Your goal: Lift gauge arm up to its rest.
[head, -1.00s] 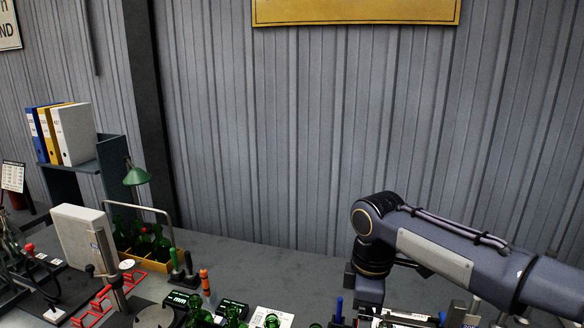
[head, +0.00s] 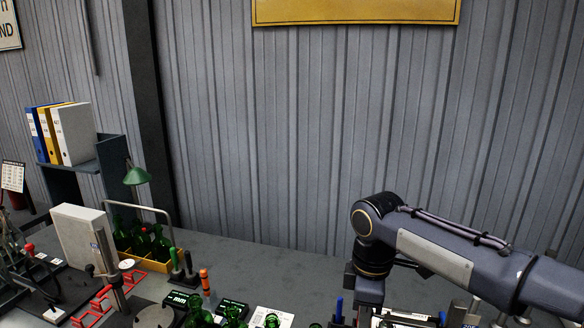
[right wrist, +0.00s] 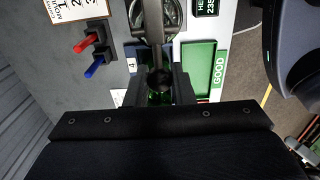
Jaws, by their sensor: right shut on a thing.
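In the right wrist view, a grey bar that looks like the gauge arm (right wrist: 153,22) runs down from the top edge to between my right gripper's fingers. My right gripper (right wrist: 160,84) is shut on its dark, round end. Green glass shows just beneath the fingers; I cannot tell whether it touches the held part. In the head view, my right arm comes in from the right, and its gripper is below the picture edge. The gauge arm's rest cannot be made out. My left gripper is in neither current view.
A green tray (right wrist: 198,68) marked GOOD lies beside the right gripper. Red (right wrist: 84,44) and blue (right wrist: 95,67) handles stand at the other side. In the head view, a yellow crate of green bottles (head: 158,262) stands at the left. The bench's back strip is clear.

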